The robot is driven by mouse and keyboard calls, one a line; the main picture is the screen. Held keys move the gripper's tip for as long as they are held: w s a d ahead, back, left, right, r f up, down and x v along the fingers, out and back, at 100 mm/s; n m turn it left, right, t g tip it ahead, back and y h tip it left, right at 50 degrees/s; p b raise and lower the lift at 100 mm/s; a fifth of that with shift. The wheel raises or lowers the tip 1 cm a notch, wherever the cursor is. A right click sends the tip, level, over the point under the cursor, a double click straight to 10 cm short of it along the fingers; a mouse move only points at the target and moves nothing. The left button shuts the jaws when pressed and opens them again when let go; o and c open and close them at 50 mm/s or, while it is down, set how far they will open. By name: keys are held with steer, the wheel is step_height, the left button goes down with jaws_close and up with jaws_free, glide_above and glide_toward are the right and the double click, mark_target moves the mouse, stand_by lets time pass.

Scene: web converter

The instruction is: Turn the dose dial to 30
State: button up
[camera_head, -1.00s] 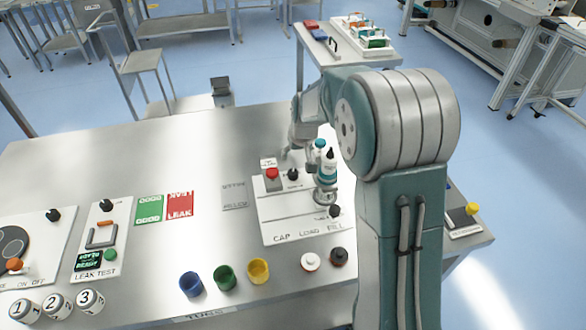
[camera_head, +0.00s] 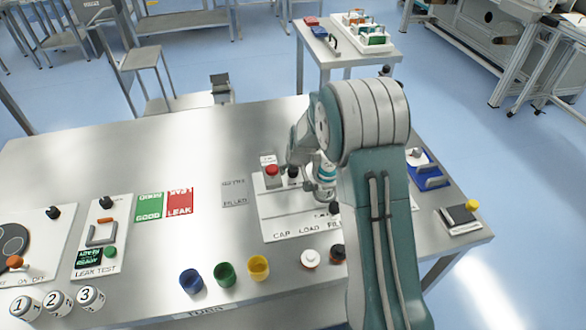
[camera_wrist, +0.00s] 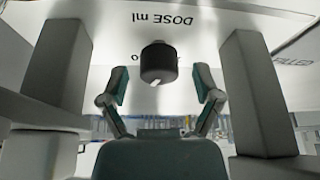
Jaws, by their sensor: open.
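The dose dial (camera_wrist: 158,62) is a black round knob on a white panel in the wrist view, with a white mark on its edge towards the camera. The upside-down words "DOSE ml" stand above it. Scale numbers are mostly hidden, so the setting cannot be read. My gripper (camera_wrist: 161,88) is open, with one finger on each side of the dial and visible gaps between. In the head view a black knob (camera_head: 293,172) beside a red button (camera_head: 272,170) seems to be this dial; my arm hides much of the gripper there.
Another black knob (camera_head: 334,208) is nearer the front. Blue (camera_head: 191,281), green (camera_head: 225,274) and yellow (camera_head: 258,267) cups stand at the front. The table's back left is clear.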

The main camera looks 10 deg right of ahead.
jaws_close()
steer(key=shift+f+m, duration=0.1)
steer(key=shift+m, duration=0.4)
steer(key=shift+m+h, duration=0.8)
steer(key=shift+m, duration=0.9)
jaws_free()
steer(key=shift+f, duration=0.1)
steer(key=shift+a, duration=0.1)
